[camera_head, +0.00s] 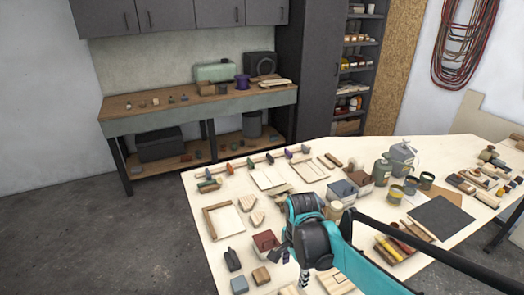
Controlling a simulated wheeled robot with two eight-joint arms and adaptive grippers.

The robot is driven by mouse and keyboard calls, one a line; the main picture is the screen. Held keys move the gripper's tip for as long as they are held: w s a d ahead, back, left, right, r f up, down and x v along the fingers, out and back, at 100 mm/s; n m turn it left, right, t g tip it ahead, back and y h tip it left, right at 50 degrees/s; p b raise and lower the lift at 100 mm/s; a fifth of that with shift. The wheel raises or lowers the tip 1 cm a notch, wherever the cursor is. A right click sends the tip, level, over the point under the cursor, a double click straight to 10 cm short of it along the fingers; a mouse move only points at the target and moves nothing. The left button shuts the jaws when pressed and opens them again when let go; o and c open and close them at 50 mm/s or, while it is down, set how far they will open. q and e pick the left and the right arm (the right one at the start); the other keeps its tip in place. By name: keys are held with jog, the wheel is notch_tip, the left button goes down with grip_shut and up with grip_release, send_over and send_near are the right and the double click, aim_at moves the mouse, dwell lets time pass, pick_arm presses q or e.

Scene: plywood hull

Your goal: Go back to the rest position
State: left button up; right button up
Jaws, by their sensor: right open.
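My right arm (345,262) comes in from the lower right, teal and black, and reaches over the front part of the plywood table (206,232). Its dark wrist (312,240) points down, and the right gripper (303,278) hangs below it over the table near the bottom edge of the picture. The gripper is open and small in view; I see nothing held in it. The wrist and arm hide part of the table behind them. My left gripper is not in view.
The table carries many small things: a wooden frame (207,222), a reddish box (265,241), a dark flat panel (441,217), grey canisters (381,171) and wood blocks. A workbench (200,112) stands behind. Bare floor (100,240) lies to the left.

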jog(key=s+d+f+n+t+b, duration=0.1)
jog(key=s+d+n+t+b, duration=0.1)
jog(key=s+n, duration=0.3)
jog(key=s+d+f+n+t+b, duration=0.2)
jog(key=s+n+t+b, duration=0.3)
jog(key=n, duration=0.4)
jog(key=shift+d, duration=0.35)
